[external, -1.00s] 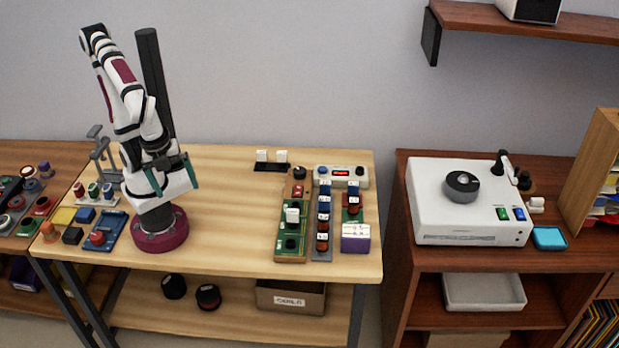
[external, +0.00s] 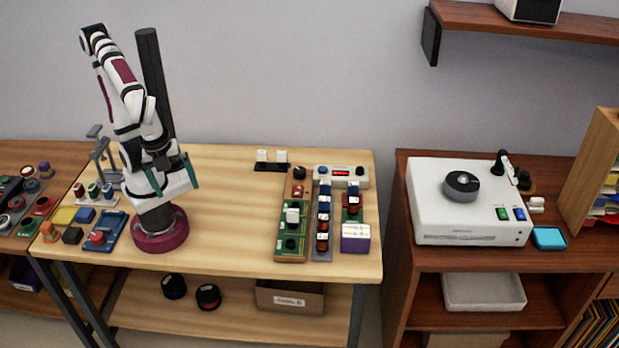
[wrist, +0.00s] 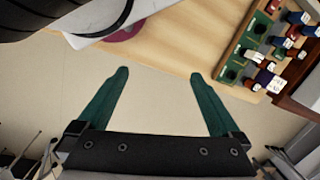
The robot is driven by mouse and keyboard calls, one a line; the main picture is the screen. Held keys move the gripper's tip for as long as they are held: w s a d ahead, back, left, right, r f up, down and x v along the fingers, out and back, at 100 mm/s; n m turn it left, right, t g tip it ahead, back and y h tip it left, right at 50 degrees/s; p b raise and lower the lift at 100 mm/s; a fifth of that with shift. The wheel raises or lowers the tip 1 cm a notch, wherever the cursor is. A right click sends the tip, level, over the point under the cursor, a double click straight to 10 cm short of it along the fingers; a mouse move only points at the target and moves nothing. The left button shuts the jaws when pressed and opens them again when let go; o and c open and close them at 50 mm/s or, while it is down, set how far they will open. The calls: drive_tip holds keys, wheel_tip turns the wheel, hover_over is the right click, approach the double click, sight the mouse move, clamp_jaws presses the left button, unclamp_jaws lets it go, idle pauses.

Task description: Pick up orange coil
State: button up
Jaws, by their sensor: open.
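A small orange piece (external: 50,232) stands at the front left corner of the wooden workbench (external: 235,200). It is the most clearly orange thing there, but it is too small to tell whether it is a coil. My gripper (external: 178,190) hangs over my own base, to the right of the orange piece and apart from it. In the wrist view, its two green fingers (wrist: 159,75) are spread wide with nothing between them. The orange piece does not show in the wrist view.
Near the orange piece are a black block (external: 73,236), a yellow block (external: 65,216), a blue tray (external: 104,246) with a red knob, and a grey stand (external: 103,155) behind coloured spools. Circuit boards (external: 291,252) fill the bench's right side. The bench's middle is clear.

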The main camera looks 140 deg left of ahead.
drive_tip(key=c, duration=0.4)
drive_tip(key=shift+o, duration=0.2)
drive_tip(key=w+a+r+m, duration=0.2)
drive_tip(key=w+a+r, duration=0.1)
drive_tip(key=w, duration=0.6)
drive_tip(key=m+h, duration=0.2)
drive_tip(key=m, duration=0.3)
hover_over(322, 236)
wheel_tip(322, 236, down, 7)
wheel_tip(322, 236, down, 15)
drive_tip(key=shift+w+r, duration=0.1)
